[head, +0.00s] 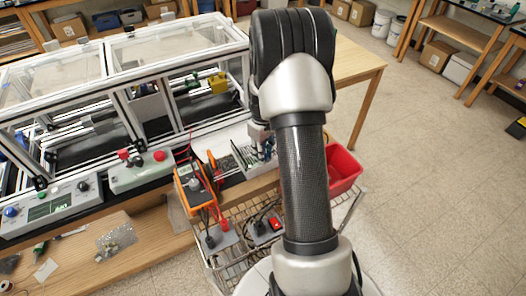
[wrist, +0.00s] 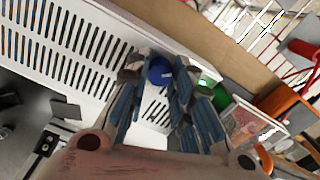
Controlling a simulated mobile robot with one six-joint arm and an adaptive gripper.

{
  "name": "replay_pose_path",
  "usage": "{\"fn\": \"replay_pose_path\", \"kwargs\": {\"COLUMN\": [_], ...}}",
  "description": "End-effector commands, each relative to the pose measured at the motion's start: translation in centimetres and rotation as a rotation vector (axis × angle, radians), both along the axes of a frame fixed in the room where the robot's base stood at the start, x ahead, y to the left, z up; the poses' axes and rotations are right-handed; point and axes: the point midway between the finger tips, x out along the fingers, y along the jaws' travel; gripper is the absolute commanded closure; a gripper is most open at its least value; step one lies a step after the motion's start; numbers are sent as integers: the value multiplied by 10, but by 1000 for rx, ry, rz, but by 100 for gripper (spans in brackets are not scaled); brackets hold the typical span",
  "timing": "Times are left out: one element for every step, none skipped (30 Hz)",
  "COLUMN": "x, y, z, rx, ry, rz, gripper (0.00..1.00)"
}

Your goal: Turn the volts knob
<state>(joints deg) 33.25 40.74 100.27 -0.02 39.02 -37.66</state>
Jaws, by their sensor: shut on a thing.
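A round blue knob (wrist: 160,70) shows in the wrist view beside a white slotted housing (wrist: 75,45). I cannot read any label, so I cannot tell whether it is the volts knob. My gripper (wrist: 157,74) has its blue-padded fingers on both sides of the knob and is shut on it. The fingers hide part of the knob's surroundings. In the head view my arm covers most of the gripper, and the knob is hidden there.
An orange meter (head: 190,192) with red leads stands left of the slotted unit. A wire basket (head: 222,268) holds grey boxes in front. A red bin (head: 345,165) is right of my arm. A control panel (head: 50,207) lies far left.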

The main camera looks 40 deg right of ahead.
Motion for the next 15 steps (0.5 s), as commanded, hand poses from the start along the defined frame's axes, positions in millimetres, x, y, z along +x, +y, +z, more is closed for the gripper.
{"fn": "replay_pose_path", "kwargs": {"x": [1,1,1,1,1,1,1,1,1,1,1,1,1,1,1], "y": [0,0,0,0,0,0,0,0,0,0,0,0,0,0,0], "z": [1,1,1,1,1,1,1,1,1,1,1,1,1,1,1], "rx": [-2,-2,-2,-2,-2,-2,-2,-2,-2,-2,-2,-2,-2,-2,-2], "ry": [-2,-2,-2,-2,-2,-2,-2,-2,-2,-2,-2,-2,-2,-2,-2], "rz": [34,55,81,99,117,137,152,165,182,192,203,214,221,228,235], "gripper": [100,100,100,100,100,100,100,100,100,100,100,100,100,100,100]}}
